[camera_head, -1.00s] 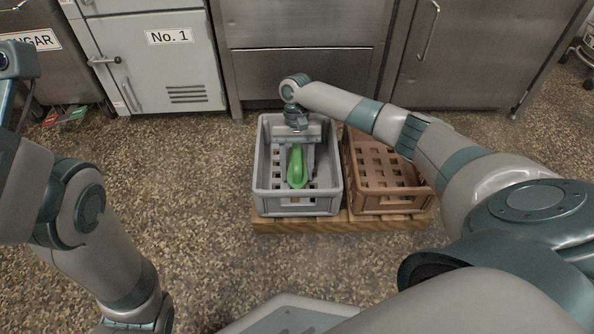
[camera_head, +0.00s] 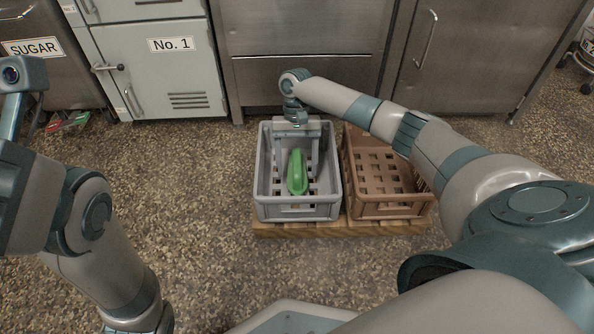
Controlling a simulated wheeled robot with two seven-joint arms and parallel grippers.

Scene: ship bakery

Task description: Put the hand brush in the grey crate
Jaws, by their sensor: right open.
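The green hand brush (camera_head: 297,173) is inside the grey crate (camera_head: 298,213), lengthwise along it, near its middle. Its lower side and far end are hard to make out. My right gripper (camera_head: 298,160) reaches down into the grey crate from the far side, open, with its fingers on either side of the brush. I cannot tell whether a finger touches the brush. My left arm comes in at the left edge; its gripper is not in view.
A brown crate (camera_head: 386,210) stands right of the grey one, both on a wooden pallet (camera_head: 300,229). Steel cabinets (camera_head: 305,95) and a pale locker marked No. 1 (camera_head: 165,75) line the back. The speckled floor left of the crates is clear.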

